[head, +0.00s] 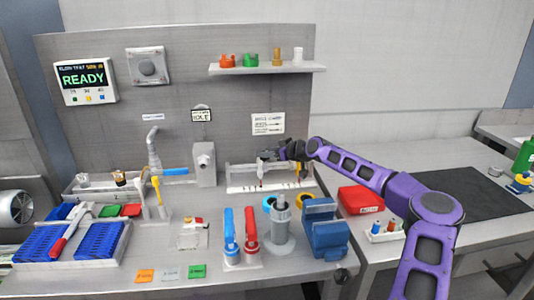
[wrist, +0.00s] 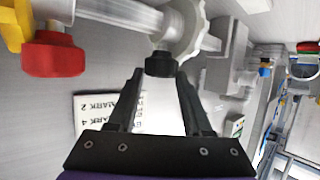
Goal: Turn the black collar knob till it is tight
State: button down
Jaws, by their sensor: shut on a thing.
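The black collar knob (wrist: 160,65) shows in the wrist view between my fingertips, below a pale shaft and a white scalloped wheel (wrist: 183,30). My gripper (wrist: 160,74) is shut on this knob, though gaps seem to show beside it from this angle. In the head view my gripper (head: 281,152) reaches in from the right to the white fixture (head: 240,187) at the back of the bench. The knob is too small there to make out surely. Whether it is tight cannot be seen.
A red knob (wrist: 53,54) and a yellow part (wrist: 14,25) are close by in the wrist view. A grey block (head: 204,164) stands left of the fixture. A blue clamp-like block (head: 322,230) and a red case (head: 361,199) are in front, near my arm.

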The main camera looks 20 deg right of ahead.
jog(key=shift+w+d+f+n+g+y+b, duration=0.1)
jog(key=shift+f+n+g+y+b, duration=0.1)
jog(key=shift+n+g+y+b, duration=0.25)
jog(key=shift+d+f+n+g+y+b, duration=0.15)
jog(key=shift+n+g+y+b, duration=0.1)
jog(key=shift+n+y+b, duration=0.25)
jog(key=shift+n+g+y+b, duration=0.45)
jog(key=shift+n+g+y, duration=0.45)
jog(key=shift+n, duration=0.25)
jog(key=shift+w, duration=0.1)
jog(key=shift+f+n+g+y, duration=0.1)
jog(key=shift+n+g+y, duration=0.4)
jog(key=shift+n+y, duration=0.1)
jog(key=c, duration=0.6)
grip_release()
jog(key=shift+o, duration=1.4)
jog(key=shift+r, duration=0.2)
jog(key=shift+r, duration=0.1)
